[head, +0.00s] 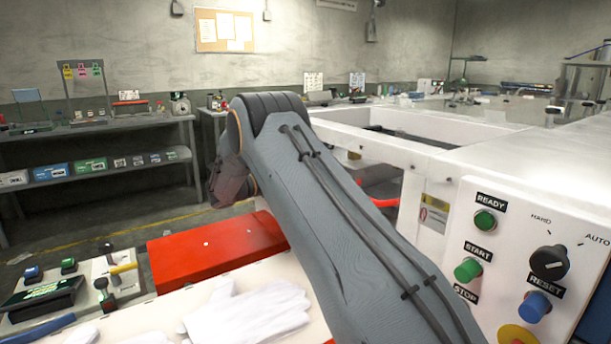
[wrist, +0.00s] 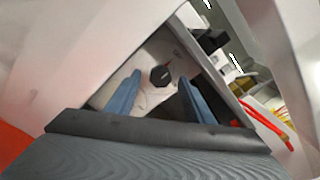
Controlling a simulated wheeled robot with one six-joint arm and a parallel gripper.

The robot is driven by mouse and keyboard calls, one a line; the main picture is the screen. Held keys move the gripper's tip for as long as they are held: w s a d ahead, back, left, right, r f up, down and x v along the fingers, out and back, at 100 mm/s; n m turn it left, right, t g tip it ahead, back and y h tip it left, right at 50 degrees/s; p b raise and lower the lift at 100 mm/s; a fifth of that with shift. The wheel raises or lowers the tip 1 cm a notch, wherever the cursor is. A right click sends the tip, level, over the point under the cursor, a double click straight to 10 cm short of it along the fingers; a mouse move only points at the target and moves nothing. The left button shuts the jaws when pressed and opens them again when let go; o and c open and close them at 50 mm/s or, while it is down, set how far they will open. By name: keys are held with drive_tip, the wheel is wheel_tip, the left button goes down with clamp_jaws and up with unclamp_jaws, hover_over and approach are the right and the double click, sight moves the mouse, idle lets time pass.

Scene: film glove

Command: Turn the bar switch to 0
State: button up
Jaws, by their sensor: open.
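A dark, roughly eight-sided knob (wrist: 161,76) with a thin red line at its upper right sits on a pale panel in the wrist view. I take it for the bar switch; its marks are too small to read. My gripper (wrist: 159,78) is open, with a blue finger on each side of the knob in the picture. I cannot tell how far the fingertips are from it. In the head view my arm crosses the middle and hides the fingers. The panel at right there has a black selector (head: 549,262) marked with AUTO, a different-looking control.
The white machine frame (head: 400,155) rises right of my arm. Red and yellow lines (wrist: 268,118) run at right in the wrist view. A red box (head: 195,255) and white gloves (head: 250,315) lie at the front. Green and blue buttons (head: 535,307) stand by the selector.

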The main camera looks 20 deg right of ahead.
drive_tip(key=shift+s+a, duration=0.25)
drive_tip(key=shift+a, duration=0.85)
drive_tip(key=shift+s+a, duration=0.2)
drive_tip(key=shift+a, duration=0.9)
drive_tip(key=s+d+f+m+g+y+p, duration=0.1)
drive_tip(key=s+f+m+g+y, duration=0.15)
drive_tip(key=s+m+y, duration=0.6)
drive_tip(key=s+f+m+g+y, duration=0.1)
drive_tip(key=s+f+m+g, duration=0.2)
drive_tip(key=s, duration=1.1)
drive_tip(key=s+a+f+m+t+y, duration=0.1)
drive_tip(key=s+a+m+y, duration=0.3)
drive_tip(key=s+m, duration=0.4)
drive_tip(key=s+a+f+m+t+y+p, duration=0.1)
drive_tip(key=s+a+m+y, duration=0.3)
drive_tip(key=s+m, duration=0.5)
drive_tip(key=s+a+f, duration=0.1)
drive_tip(key=s+a, duration=0.1)
drive_tip(key=s, duration=0.4)
drive_tip(key=shift+s+a+f, duration=0.2)
drive_tip(key=shift+a+f, duration=0.05)
drive_tip(key=shift+a, duration=0.1)
